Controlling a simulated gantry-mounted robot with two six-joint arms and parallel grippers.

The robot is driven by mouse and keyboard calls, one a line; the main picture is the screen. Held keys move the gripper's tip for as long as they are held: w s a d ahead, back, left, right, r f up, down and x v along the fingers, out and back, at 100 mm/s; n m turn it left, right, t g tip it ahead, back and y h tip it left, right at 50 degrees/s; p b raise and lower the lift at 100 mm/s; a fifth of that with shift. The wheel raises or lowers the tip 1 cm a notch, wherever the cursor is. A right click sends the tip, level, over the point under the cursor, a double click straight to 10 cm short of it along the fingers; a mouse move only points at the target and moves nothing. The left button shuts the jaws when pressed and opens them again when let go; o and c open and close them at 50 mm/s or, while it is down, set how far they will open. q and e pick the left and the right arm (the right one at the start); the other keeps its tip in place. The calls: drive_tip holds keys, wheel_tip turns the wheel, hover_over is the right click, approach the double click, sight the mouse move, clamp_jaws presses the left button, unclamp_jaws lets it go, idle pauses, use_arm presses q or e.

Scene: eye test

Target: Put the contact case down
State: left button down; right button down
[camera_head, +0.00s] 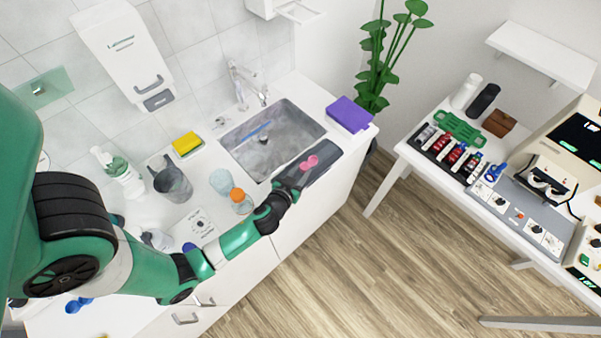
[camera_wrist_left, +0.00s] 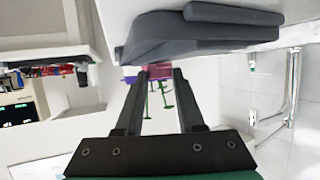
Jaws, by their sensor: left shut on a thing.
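The contact case (camera_head: 309,162) is a small pink double-lobed piece. My left gripper (camera_head: 301,171) is shut on it, at the sink's front right corner in the head view. In the left wrist view the contact case (camera_wrist_left: 158,70) shows as a pink patch between the fingertips of my left gripper (camera_wrist_left: 157,76). My right gripper is not in view.
The sink (camera_head: 262,150) holds a blue brush (camera_head: 258,130). A purple block (camera_head: 349,114) sits at the counter's right end. An orange-capped jar (camera_head: 240,200), a glass (camera_head: 221,182) and a grey pitcher (camera_head: 172,181) stand left of the gripper. A crowded table (camera_head: 402,149) stands apart at right.

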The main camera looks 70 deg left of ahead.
use_arm(q)
drive_tip(key=shift+f, duration=0.15)
drive_tip(key=c, duration=0.5)
unclamp_jaws()
drive_tip(key=shift+s+d+r, duration=0.1)
drive_tip(key=shift+d+r, duration=0.05)
drive_tip(key=shift+r, duration=0.15)
drive_tip(key=v, duration=1)
drive_tip(key=shift+s+d, duration=0.1)
drive_tip(key=shift+d, duration=0.15)
drive_tip(key=shift+s+d+r, duration=0.3)
drive_tip(key=shift+s, duration=0.1)
